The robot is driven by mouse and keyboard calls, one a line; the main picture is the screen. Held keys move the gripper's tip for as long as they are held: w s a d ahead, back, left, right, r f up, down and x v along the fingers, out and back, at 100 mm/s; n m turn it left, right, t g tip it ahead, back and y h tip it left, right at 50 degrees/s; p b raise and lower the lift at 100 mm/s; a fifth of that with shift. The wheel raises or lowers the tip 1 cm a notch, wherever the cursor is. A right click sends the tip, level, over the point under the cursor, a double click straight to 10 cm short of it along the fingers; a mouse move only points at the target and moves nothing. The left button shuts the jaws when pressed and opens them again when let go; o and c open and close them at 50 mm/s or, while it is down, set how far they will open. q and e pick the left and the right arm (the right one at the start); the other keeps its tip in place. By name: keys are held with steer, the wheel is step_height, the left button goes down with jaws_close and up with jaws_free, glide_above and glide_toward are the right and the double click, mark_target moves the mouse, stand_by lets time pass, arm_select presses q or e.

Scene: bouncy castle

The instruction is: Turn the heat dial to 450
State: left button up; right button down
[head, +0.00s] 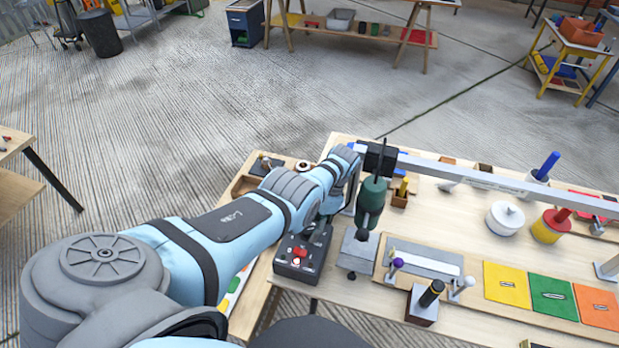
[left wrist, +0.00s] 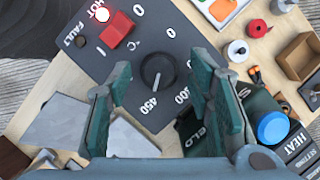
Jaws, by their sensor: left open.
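The heat dial (left wrist: 157,72) is a round black knob with a white pointer line, on a dark control panel (left wrist: 185,20) printed with 450 and other numbers. The line lies on the knob's lower half, on the side of the 450 mark. In the head view the control box (head: 300,254) stands at the bench's near left, its dial hidden by my arm. My left gripper (head: 319,230) is over the box. In the left wrist view its open green fingers stand either side of the knob, with gaps; contact cannot be told. My right gripper is not in view.
A red switch (left wrist: 117,30) sits on the panel. A green tool (head: 370,195) stands close right of my gripper under a long metal bar (head: 470,177). A metal block (head: 357,250) is near the box. Coloured cards (head: 506,286) lie farther right.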

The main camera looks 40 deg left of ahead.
arm_select(q)
steer(key=shift+r, duration=0.1)
steer(key=shift+w+d+r, duration=0.1)
steer(key=shift+w+r, duration=0.1)
steer(key=shift+r, duration=0.1)
steer(key=v, duration=1.1)
steer(key=shift+s, duration=0.15)
